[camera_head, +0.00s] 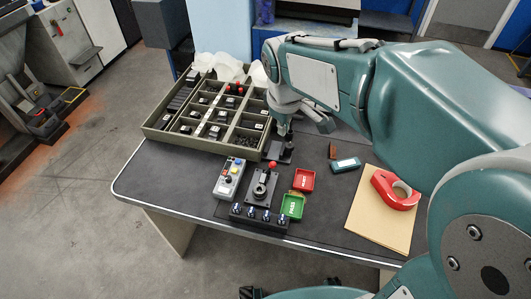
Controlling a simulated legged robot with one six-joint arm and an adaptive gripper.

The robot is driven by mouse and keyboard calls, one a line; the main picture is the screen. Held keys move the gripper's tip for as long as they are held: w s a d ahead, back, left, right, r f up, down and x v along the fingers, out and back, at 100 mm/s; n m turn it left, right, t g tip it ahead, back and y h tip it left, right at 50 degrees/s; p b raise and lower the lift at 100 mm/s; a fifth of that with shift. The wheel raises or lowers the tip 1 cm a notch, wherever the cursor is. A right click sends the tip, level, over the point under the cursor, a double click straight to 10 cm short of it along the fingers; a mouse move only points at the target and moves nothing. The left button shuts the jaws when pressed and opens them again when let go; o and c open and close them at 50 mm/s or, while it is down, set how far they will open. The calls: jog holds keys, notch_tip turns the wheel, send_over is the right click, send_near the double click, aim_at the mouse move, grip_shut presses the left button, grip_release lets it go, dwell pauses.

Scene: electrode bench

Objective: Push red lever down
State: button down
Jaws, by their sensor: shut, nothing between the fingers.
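A lever with a red ball knob (272,165) stands up from a black base plate (262,188) near the middle of the desk. My gripper (284,132) is at the end of the teal arm, behind the red lever and a little to its right. It points down over a small black block (279,151) and is shut and empty. It looks apart from the red knob. I cannot tell whether the fingertips touch the black block.
A compartment tray (148,132) of small parts fills the back left. A button box (229,178), red tray (304,180), green tray (292,206) and row of connectors (258,217) surround the lever. A tape dispenser (392,190) lies right on a tan folder (372,222).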

jog(key=w+a+f+n+g+h, duration=0.1)
jog(key=w+a+f+n, duration=0.4)
jog(key=w+a+f, duration=0.2)
jog(key=shift+w+a+f+n+g, duration=0.15)
jog(key=shift+w+f+n+g, duration=0.2)
jog(key=shift+w+f, duration=0.3)
jog(key=shift+s+f, duration=0.1)
jog(key=shift+f, duration=0.05)
send_over(269, 169)
jog(key=a, duration=0.2)
jog(key=f, duration=1.1)
jog(key=shift+d+f, duration=0.2)
jog(key=shift+f, duration=0.15)
jog(key=shift+d+f, duration=0.3)
jog(key=shift+d, duration=0.1)
